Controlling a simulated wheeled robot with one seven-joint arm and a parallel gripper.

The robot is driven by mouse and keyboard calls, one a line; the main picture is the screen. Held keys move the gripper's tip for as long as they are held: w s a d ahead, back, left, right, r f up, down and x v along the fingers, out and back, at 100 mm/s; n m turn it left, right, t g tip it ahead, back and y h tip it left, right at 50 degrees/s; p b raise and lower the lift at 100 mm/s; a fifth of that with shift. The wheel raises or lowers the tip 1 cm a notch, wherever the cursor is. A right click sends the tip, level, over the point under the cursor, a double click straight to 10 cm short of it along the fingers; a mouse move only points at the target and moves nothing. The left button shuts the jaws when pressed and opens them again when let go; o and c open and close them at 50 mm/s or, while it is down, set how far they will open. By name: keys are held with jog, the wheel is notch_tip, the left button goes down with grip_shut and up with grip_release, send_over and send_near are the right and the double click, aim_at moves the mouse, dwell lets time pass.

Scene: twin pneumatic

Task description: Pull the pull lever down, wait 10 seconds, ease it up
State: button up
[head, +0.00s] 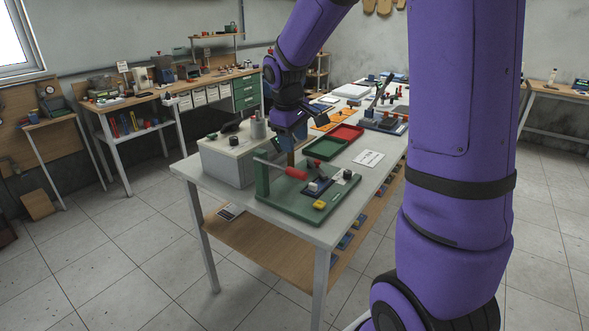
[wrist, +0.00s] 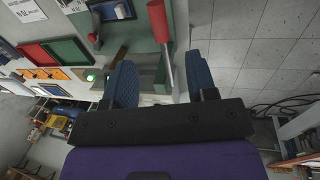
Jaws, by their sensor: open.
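The pull lever (head: 295,173) has a red grip at the end of a grey bar. It stands on the green board (head: 285,207) at the near end of the workbench, its bar sloping slightly down to the right. In the wrist view the lever's red grip (wrist: 157,20) is at the top, and its bar runs down between my fingers in the picture. My gripper (wrist: 162,62) is open, with blue fingers on either side of the bar; whether the bar is truly between them in depth, I cannot tell. In the head view my gripper (head: 290,155) hangs just behind the lever, fingers pointing down.
A grey box (head: 222,165) stands left of the board. Floor in front is clear.

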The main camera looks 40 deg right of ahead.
aim_at(298, 171)
jog(key=f, duration=0.3)
jog(key=d+f, duration=0.1)
jog(key=f, duration=0.3)
jog(key=w+d+f, duration=0.1)
jog(key=f, duration=0.3)
jog(key=shift+d, duration=0.1)
jog(key=shift+c, duration=0.2)
grip_shut()
